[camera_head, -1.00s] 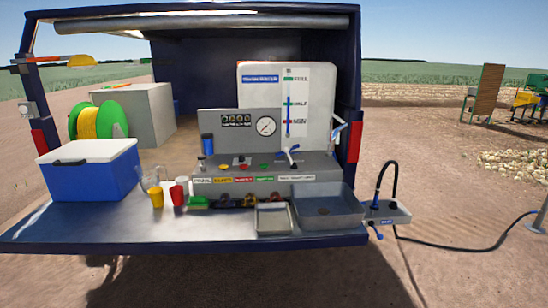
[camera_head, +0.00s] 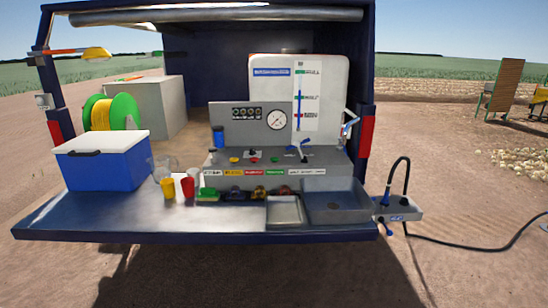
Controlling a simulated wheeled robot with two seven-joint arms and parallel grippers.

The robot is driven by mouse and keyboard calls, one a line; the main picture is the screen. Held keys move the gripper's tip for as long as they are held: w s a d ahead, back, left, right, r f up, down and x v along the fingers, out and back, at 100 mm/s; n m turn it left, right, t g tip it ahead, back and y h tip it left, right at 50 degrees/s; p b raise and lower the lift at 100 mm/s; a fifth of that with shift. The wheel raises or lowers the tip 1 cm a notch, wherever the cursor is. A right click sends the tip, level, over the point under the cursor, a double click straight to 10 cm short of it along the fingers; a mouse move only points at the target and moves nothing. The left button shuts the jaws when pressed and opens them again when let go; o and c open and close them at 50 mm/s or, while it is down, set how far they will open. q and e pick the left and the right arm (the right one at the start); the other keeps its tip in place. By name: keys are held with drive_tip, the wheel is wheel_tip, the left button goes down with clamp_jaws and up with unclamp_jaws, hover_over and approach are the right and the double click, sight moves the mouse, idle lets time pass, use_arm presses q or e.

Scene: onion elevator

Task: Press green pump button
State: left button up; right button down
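A grey pump console (camera_head: 330,158) stands on the lowered tailgate of a dark blue vehicle. A small green button (camera_head: 274,159) sits on its top ledge, to the right of a red button (camera_head: 253,160) and a yellow button (camera_head: 234,159). A green label (camera_head: 275,172) is on the front face below the green button. The buttons are too small to tell whether any is pressed. Neither of my grippers is in view.
The tailgate (camera_head: 120,222) holds a blue cooler (camera_head: 100,165), a yellow cup (camera_head: 168,188), a red cup (camera_head: 188,188) and a grey sink (camera_head: 338,205). A tap unit (camera_head: 400,210) with a black hose sticks out at right. Bare dirt lies in front.

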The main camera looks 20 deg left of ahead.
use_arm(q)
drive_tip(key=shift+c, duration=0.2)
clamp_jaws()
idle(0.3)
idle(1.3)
